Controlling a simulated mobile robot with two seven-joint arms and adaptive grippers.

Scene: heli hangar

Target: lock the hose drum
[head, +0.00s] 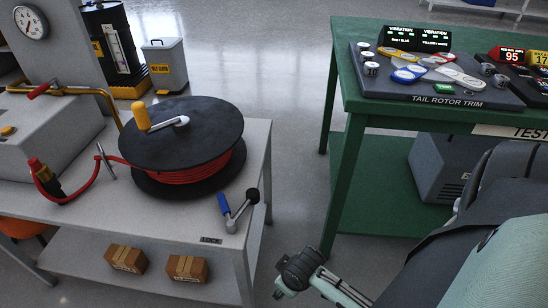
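The hose drum (178,135) lies flat on the grey bench, a black reel wound with red hose (195,175). A yellow crank handle (141,117) stands up from its top plate. A V-shaped metal lever (237,216) sits at the bench's front right corner, with a blue grip and a black knob. A label reading LOCK (211,240) is on the bench edge below it. Part of my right arm, with a dark joint (300,268), shows low in the middle, right of the bench and apart from the lever. My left gripper is out of view.
The grey bench (80,220) has two boxes (187,268) on its lower shelf. Red hose with a dark nozzle (45,178) lies left of the drum. A green table (340,60) with a tail rotor board (430,95) stands right. Open floor (290,140) separates them.

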